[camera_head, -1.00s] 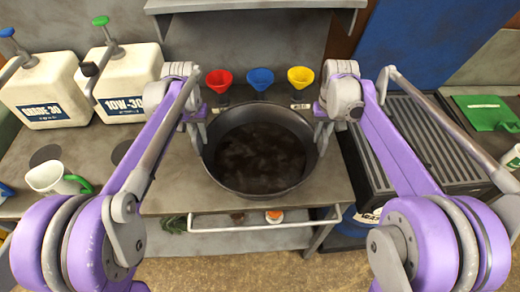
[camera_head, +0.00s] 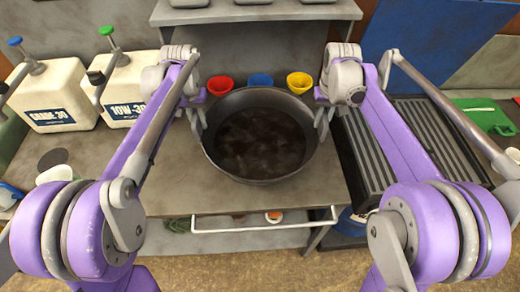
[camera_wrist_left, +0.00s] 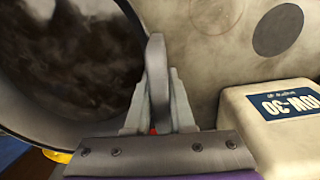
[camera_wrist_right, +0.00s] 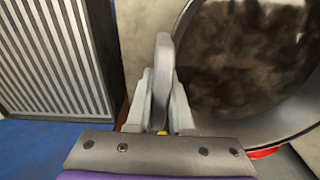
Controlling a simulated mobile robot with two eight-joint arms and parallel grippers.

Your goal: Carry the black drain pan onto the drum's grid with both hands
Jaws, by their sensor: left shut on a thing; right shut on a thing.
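The black drain pan (camera_head: 260,100) holds dark liquid and looks about level above the grey bench. My left gripper (camera_head: 200,118) is shut on the pan's left handle, and my right gripper (camera_head: 322,118) on its right handle. In the left wrist view the grey handle stands between the fingers (camera_wrist_left: 158,95), with the pan (camera_wrist_left: 60,122) at left. In the right wrist view the handle is between the fingers (camera_wrist_right: 162,90), with the pan (camera_wrist_right: 215,115) at right. The drum's slatted grid (camera_head: 430,145) is right of the pan, partly behind my right arm.
Red (camera_head: 220,85), blue (camera_head: 260,80) and yellow (camera_head: 300,82) funnels stand behind the pan. Two white jugs (camera_head: 55,95) (camera_head: 130,85) stand at back left. A shelf (camera_head: 255,13) overhangs the back. A green item (camera_head: 487,117) lies far right. The bench front (camera_head: 240,198) is clear.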

